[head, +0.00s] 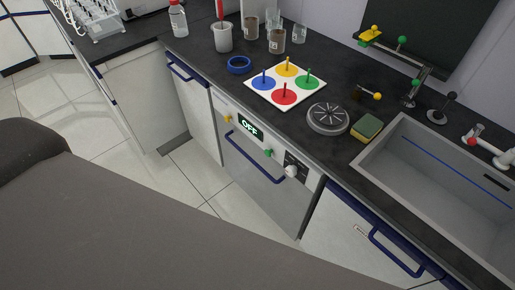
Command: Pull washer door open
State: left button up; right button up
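The washer door (243,178) is a grey front panel under the dark counter, in the middle of the head view. It looks closed. A blue bar handle (252,160) runs across its upper part. Above the handle, the washer's control panel has a display (249,129) reading "OFF", a yellow button, a green button and a white knob (291,171). Neither of my grippers shows in this view. A large grey-brown shape fills the lower left and hides part of the floor and the lower right of the cabinets.
Cabinets with blue handles (187,73) and (396,253) flank the washer. The counter holds a mat with coloured discs (285,84), a grey round lid (328,118), a sponge (367,127), beakers and a sink (440,190). Tiled floor (195,185) is clear before the washer.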

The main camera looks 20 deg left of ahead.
aim_at(285, 201)
jog(key=u, duration=0.7)
jog(key=i+l+z, duration=0.1)
jog(key=i+z, duration=0.2)
jog(key=i, duration=0.15)
